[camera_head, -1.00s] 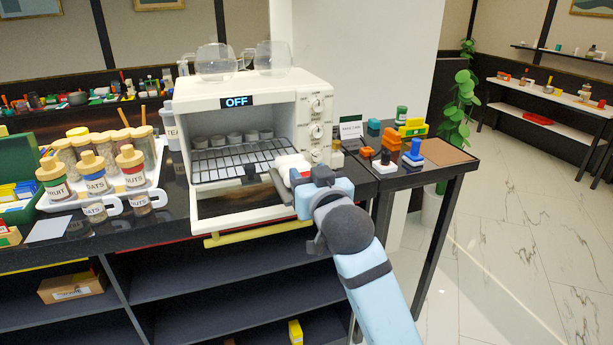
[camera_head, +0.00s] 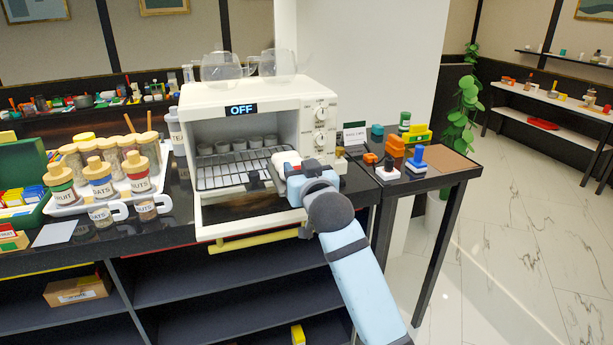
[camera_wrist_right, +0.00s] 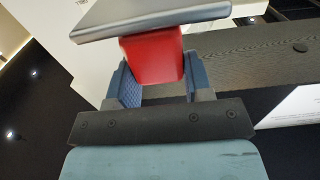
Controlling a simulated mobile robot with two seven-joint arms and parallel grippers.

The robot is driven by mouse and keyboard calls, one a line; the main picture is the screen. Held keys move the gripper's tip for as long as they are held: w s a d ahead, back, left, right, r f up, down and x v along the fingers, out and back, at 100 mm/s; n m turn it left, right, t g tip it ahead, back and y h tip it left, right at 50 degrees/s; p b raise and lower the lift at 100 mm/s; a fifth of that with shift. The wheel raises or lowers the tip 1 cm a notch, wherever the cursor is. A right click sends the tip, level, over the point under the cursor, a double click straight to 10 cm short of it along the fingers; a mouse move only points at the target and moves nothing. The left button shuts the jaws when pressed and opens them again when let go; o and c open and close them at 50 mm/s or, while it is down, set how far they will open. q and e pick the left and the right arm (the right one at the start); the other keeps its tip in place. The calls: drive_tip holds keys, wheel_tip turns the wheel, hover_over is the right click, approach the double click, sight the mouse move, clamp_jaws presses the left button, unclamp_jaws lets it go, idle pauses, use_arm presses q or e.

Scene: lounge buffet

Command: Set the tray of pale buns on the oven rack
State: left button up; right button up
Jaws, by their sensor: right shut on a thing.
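The white oven (camera_head: 322,150) stands open on the black counter, its display reading OFF. Its wire rack (camera_head: 228,170) reaches toward the opening. My right gripper (camera_head: 290,172) is at the rack's front right corner. In the right wrist view its blue fingers are shut on a red grip (camera_wrist_right: 153,58) beneath a grey slab (camera_wrist_right: 150,16). The slab may be a tray edge; its far side is hidden. My left gripper is out of view.
The lowered oven door has a yellow handle (camera_head: 255,240). Labelled jars (camera_head: 137,172) stand on a white tray to the left. Glass pots (camera_head: 220,65) stand on the oven.

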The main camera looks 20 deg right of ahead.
sight(284, 153)
drive_tip(key=w, duration=0.4)
drive_tip(key=w+b, duration=0.1)
drive_tip(key=w, duration=0.4)
drive_tip(key=w+a+f+b, duration=0.1)
drive_tip(key=w, duration=0.4)
drive_tip(key=shift+w+f, duration=0.1)
drive_tip(key=shift+w, duration=0.1)
drive_tip(key=shift+f, duration=0.65)
drive_tip(key=o, duration=1.6)
drive_tip(key=shift+d, duration=0.1)
drive_tip(key=shift+c, duration=0.2)
